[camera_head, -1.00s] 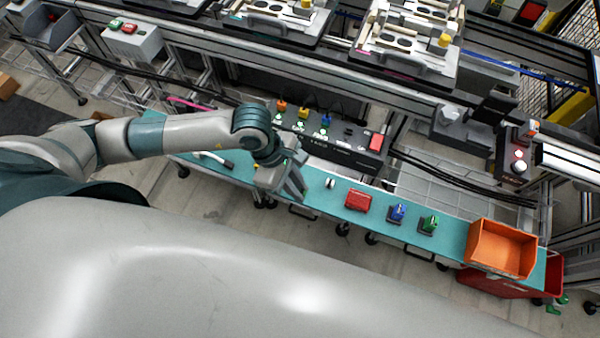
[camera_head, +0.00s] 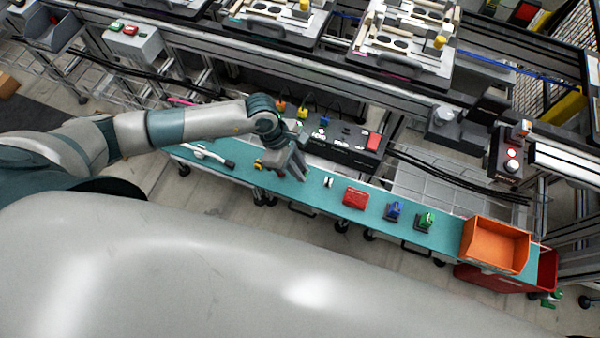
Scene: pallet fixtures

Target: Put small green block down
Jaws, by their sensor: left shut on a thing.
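My left gripper (camera_head: 294,168) reaches in from the left over the teal bench top (camera_head: 440,240), just in front of the black control panel. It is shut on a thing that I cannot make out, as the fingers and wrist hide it. A small green block (camera_head: 426,221) with a dark base stands on the bench, well to the right of the gripper and apart from it. A matching blue block (camera_head: 394,211) stands to its left. My right gripper is not in view.
A red block (camera_head: 355,198) and a small white-and-black piece (camera_head: 328,182) lie between gripper and blue block. An orange bin (camera_head: 494,245) stands at the bench's right end. The control panel (camera_head: 345,147) borders the back. A yellow piece (camera_head: 258,165) is left of the gripper.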

